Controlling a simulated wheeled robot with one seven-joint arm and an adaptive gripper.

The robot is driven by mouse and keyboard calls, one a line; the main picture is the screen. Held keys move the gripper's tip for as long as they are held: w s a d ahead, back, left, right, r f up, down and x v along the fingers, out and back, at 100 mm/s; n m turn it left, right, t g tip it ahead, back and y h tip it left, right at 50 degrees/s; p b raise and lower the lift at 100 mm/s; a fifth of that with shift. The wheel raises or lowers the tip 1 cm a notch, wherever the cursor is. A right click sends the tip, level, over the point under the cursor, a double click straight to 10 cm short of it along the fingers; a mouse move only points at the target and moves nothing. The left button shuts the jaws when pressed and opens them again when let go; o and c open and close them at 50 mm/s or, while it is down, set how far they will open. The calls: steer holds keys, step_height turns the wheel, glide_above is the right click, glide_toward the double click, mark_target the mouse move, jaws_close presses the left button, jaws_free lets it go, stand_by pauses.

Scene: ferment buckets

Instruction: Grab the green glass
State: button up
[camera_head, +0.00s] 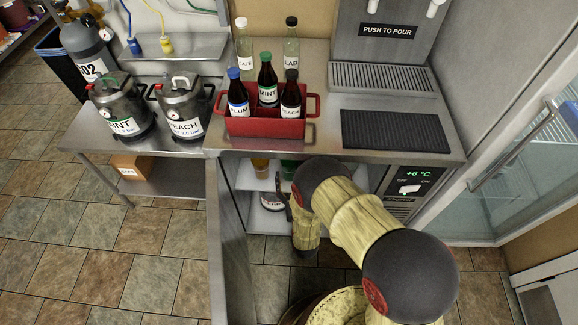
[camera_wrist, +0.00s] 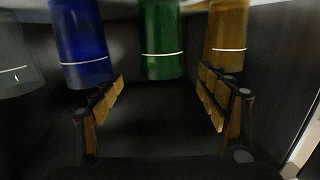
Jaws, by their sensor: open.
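The green glass (camera_wrist: 162,40) is near the middle top of the wrist view, with a pale line around it. It lies ahead of my gripper (camera_wrist: 162,77), in line with the gap between the open fingers. The gap is empty and I see no contact with the green glass. In the head view a small part of the green glass (camera_head: 289,168) shows inside the open under-counter fridge. My arm hides most of it and most of the gripper there.
A blue glass (camera_wrist: 80,42) and an amber glass (camera_wrist: 228,38) flank the green one closely, near the fingers. A clear glass (camera_wrist: 14,65) stands beyond the blue one. The fridge door (camera_head: 227,245) stands open left of my arm. A red bottle carrier (camera_head: 265,127) is on the counter above.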

steer(key=w+b, duration=0.1)
steer(key=w, duration=0.1)
steer(key=w+a+b, duration=0.1)
steer(key=w, duration=0.2)
steer(key=w+b, duration=0.1)
steer(key=w, duration=0.1)
steer(key=shift+w+a+r, duration=0.15)
steer(key=shift+w+a, duration=0.1)
steer(key=c, duration=1.8)
steer(key=shift+r, duration=0.1)
